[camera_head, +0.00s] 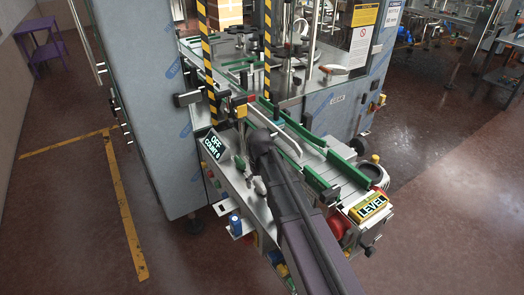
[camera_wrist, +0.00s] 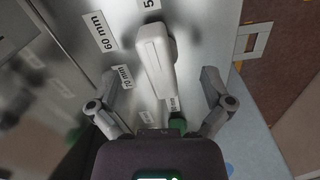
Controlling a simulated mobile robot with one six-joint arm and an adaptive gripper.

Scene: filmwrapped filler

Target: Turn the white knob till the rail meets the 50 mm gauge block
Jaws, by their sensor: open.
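The white knob (camera_wrist: 154,48) is a long rounded bar in the wrist view, on a grey metal panel with millimetre labels. It lies between the two fingers of my gripper (camera_wrist: 158,75), which is open with visible gaps on both sides. The labels around the knob include 60 mm (camera_wrist: 96,32) and 70 mm (camera_wrist: 121,78); one at the top edge is cut off after a 5. In the head view my gripper (camera_head: 260,145) is a dark shape at the machine's front, its fingers unclear. Green rails (camera_head: 347,171) run along the conveyor. I cannot identify the 50 mm gauge block.
A display (camera_head: 214,150) reads OFF, COUNT 0. A yellow LEVEL sign (camera_head: 371,206) is at the conveyor's near right end, with a red round part (camera_head: 336,228) beside it. A grey cabinet (camera_head: 150,110) stands left. Open floor (camera_head: 75,215) lies left of the machine.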

